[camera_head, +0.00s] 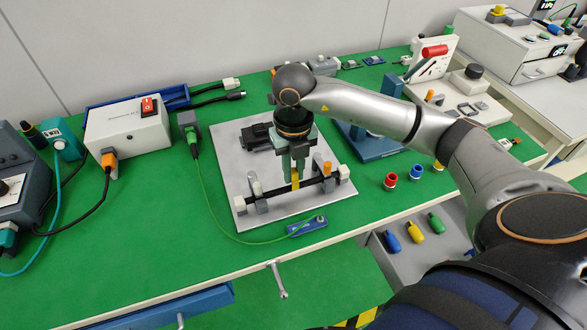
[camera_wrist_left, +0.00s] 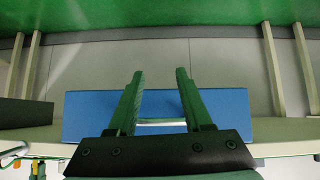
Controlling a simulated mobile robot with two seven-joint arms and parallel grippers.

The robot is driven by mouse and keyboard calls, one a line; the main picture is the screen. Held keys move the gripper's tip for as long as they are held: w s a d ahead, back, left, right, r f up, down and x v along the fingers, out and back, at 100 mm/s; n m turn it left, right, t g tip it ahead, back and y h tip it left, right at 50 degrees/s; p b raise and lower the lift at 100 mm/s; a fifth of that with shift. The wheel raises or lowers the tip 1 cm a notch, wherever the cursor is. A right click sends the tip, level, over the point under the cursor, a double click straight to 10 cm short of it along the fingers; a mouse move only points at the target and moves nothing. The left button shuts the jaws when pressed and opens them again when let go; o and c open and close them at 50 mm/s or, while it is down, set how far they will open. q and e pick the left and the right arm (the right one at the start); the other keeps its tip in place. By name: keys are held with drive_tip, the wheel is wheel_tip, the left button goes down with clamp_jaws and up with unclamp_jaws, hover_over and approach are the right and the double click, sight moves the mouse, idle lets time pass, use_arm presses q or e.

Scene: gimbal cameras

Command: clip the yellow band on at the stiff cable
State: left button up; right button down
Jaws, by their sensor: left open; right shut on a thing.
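The stiff cable (camera_head: 275,195) is a dark rod held level across clips on a grey plate, with pale blocks near both ends. My right gripper (camera_head: 293,182) points down at the cable's middle and is shut on the yellow band (camera_head: 296,180). The band is at the cable; the fingers partly hide it, so I cannot tell whether it is seated around it. An orange piece (camera_head: 327,168) sits on the cable to the right. My left gripper (camera_wrist_left: 160,92) shows in the left wrist view, open and empty, in front of a blue drawer-like surface (camera_wrist_left: 235,108).
The grey plate (camera_head: 240,165) lies on the green bench, with a dark motor-like block (camera_head: 256,137) at its back. A blue tool (camera_head: 307,226) with a green wire lies in front. Red and blue caps (camera_head: 390,181) stand to the right. A white switch box (camera_head: 128,132) stands left.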

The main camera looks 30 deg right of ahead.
sight(293, 171)
use_arm(q)
drive_tip(key=shift+f+b, duration=0.75)
drive_tip(key=shift+f, duration=0.1)
use_arm(e)
drive_tip(key=shift+f, duration=1.05)
drive_tip(key=c, duration=0.7)
unclamp_jaws()
drive_tip(key=shift+c, duration=0.2)
drive_tip(key=shift+r, duration=0.1)
wheel_tip(293, 171, up, 11)
drive_tip(key=shift+r+p, duration=0.15)
drive_tip(key=shift+p, duration=0.45)
use_arm(q)
drive_tip(key=shift+w+d+r, duration=0.1)
drive_tip(key=shift+d+r, duration=0.15)
drive_tip(key=shift+r, duration=0.3)
drive_tip(key=shift+w+d+r, duration=0.1)
drive_tip(key=shift+d+r, duration=0.1)
drive_tip(key=shift+r, duration=0.35)
use_arm(e)
drive_tip(key=shift+r, duration=0.6)
use_arm(q)
drive_tip(key=shift+s+f, duration=0.1)
drive_tip(key=shift+s, duration=0.05)
